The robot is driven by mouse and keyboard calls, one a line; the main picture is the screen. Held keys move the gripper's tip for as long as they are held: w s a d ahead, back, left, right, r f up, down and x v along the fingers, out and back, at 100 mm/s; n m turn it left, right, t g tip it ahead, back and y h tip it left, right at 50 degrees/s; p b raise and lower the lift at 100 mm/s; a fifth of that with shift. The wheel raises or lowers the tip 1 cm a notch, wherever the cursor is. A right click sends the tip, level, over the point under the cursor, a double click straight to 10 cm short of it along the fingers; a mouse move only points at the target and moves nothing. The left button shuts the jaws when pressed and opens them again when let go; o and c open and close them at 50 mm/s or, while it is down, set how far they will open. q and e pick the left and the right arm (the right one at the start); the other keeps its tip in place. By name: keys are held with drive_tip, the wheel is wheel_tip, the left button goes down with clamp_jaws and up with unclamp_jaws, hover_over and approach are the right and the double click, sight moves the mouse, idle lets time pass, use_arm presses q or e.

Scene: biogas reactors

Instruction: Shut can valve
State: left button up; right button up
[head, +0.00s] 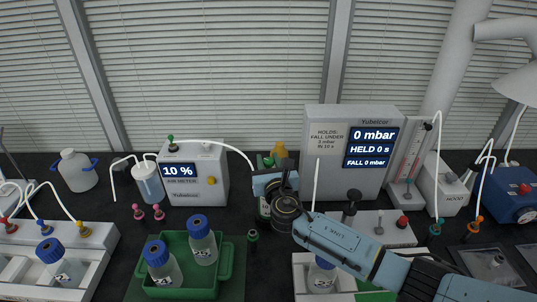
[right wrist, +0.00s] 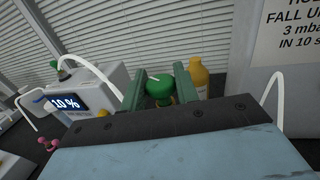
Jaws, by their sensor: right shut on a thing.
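The can (head: 264,208) stands on the dark bench in the middle of the head view, mostly hidden behind my right gripper and wrist. Its valve has a green knob with a small white mark on top, which shows in the right wrist view (right wrist: 159,86). My right gripper (head: 268,168) reaches in from the right over the top of the can. In the right wrist view its two fingers (right wrist: 160,92) stand on either side of the green knob, shut on it. A brassy part shows just under the knob. My left gripper is not in view.
The air meter (head: 208,172) reading 10 % stands left of the can, with a white hose arching towards it. The pressure box (head: 354,125) reading 0 mbar stands right. A green tray (head: 226,262) with blue-capped bottles is in front.

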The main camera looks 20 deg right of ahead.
drive_tip(key=m+h, duration=0.1)
drive_tip(key=h, duration=0.1)
drive_tip(key=m+g+h, duration=0.1)
drive_tip(key=m+h, duration=0.1)
drive_tip(key=shift+a+f+h, duration=0.1)
drive_tip(key=shift+a+h, duration=0.05)
drive_tip(key=shift+h, duration=0.15)
drive_tip(key=m+g+h+b, duration=0.1)
drive_tip(key=m+g+h, duration=0.1)
drive_tip(key=h, duration=0.1)
drive_tip(key=shift+m+h+b, duration=0.3)
drive_tip(key=shift+b, duration=0.05)
drive_tip(key=m+g+h+b, duration=0.4)
drive_tip(key=h+b, duration=0.1)
drive_tip(key=shift+f+g, duration=0.1)
drive_tip(key=shift+g, duration=0.2)
drive_tip(key=shift+m+g+h+b, duration=0.5)
drive_tip(key=shift+m+g+b, duration=0.4)
drive_tip(key=shift+g, duration=0.1)
drive_tip(key=o, duration=0.9)
drive_tip(key=shift+r, duration=0.2)
